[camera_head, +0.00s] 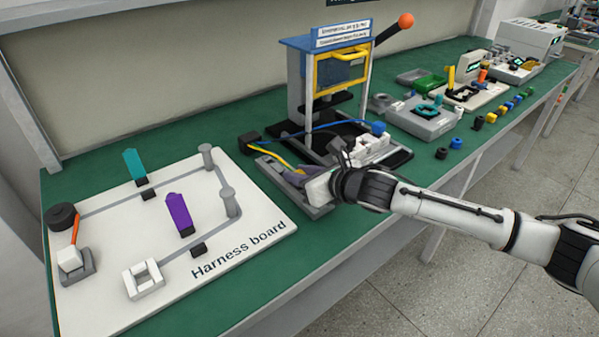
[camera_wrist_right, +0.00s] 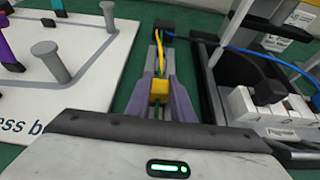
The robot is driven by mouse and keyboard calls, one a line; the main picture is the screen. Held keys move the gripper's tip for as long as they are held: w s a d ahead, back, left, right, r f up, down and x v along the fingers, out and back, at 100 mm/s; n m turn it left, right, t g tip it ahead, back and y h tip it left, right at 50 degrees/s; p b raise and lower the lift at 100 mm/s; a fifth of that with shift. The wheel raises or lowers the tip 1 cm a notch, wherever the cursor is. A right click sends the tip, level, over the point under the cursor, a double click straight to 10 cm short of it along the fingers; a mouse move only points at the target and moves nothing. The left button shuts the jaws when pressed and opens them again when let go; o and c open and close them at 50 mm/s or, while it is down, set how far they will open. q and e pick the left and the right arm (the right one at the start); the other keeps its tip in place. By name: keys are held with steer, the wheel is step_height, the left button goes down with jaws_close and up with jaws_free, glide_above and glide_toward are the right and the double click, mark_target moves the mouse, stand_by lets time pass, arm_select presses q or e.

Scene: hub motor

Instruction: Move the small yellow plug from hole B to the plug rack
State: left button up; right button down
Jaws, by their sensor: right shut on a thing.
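The small yellow plug (camera_wrist_right: 159,90) sits at the end of a yellow cable, between the grey-purple fingers of my right gripper (camera_wrist_right: 160,98). The gripper is shut on it. In the head view the right gripper (camera_head: 298,176) is over the near left part of the grey fixture, and the plug is hardly visible there. The cable (camera_head: 272,155) runs back to a black block (camera_head: 248,143), which also shows in the wrist view (camera_wrist_right: 163,29). I cannot make out hole B. White blocks (camera_wrist_right: 242,104) with a small label stand to the right; I cannot tell whether they are the plug rack.
The harness board (camera_head: 110,300) with posts and clips lies to the left. A blue-topped press (camera_head: 297,80) stands behind the fixture. A blue cable (camera_head: 310,130) crosses the fixture. Trays, a grey fixture (camera_head: 428,125) and several small coloured parts lie farther right on the green bench.

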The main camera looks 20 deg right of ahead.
steer(key=shift+f, duration=0.3)
steer(key=c, duration=1.5)
jaws_free()
steer(key=shift+o, duration=0.2)
steer(key=v, duration=1)
steer(key=shift+s+r+p, duration=0.1)
steer(key=shift+s+p, duration=0.05)
steer(key=shift+p, duration=0.15)
